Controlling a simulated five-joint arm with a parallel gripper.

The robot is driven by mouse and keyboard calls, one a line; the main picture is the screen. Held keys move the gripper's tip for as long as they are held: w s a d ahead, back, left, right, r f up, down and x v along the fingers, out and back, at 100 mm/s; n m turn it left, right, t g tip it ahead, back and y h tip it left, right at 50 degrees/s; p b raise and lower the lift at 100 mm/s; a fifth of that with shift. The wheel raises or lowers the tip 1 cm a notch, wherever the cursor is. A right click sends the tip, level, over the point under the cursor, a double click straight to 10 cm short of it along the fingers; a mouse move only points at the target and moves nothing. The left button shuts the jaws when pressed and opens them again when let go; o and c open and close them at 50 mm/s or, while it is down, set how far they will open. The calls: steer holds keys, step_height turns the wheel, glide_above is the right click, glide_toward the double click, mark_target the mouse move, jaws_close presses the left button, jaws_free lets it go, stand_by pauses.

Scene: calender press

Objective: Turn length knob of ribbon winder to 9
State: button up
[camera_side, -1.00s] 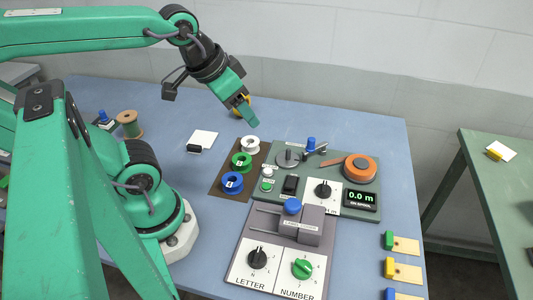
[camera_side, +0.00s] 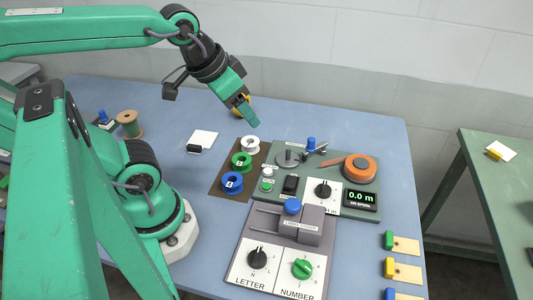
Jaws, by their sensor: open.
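The ribbon winder (camera_side: 285,205) is a green-grey panel at the back right of the table. Its length knob (camera_side: 323,189) is black, on a white dial plate near the panel's front edge; the digits around it are too small to read. The display (camera_side: 360,199) beside it reads 0.0 m. An orange reel (camera_side: 360,168) sits at the panel's right. My gripper (camera_side: 250,115) is open and empty, in the air to the left of and behind the winder, apart from the knob.
White, green and blue spools (camera_side: 232,183) stand on a brown mat left of the winder. In front is the label press (camera_side: 300,222) with a black LETTER knob (camera_side: 257,257) and a green NUMBER knob (camera_side: 301,268).

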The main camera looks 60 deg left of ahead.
steer(key=n+g, duration=0.5)
steer(key=n, duration=0.4)
glide_above(324, 185)
step_height(324, 185, down, 14)
steer(key=shift+s+r, duration=0.15)
steer(key=shift+r, duration=0.1)
steer(key=shift+d+f+g, duration=0.15)
steer(key=shift+f+g, duration=0.15)
steer(key=shift+f, duration=0.15)
steer(key=shift+f, duration=3.9)
steer(key=c, duration=1)
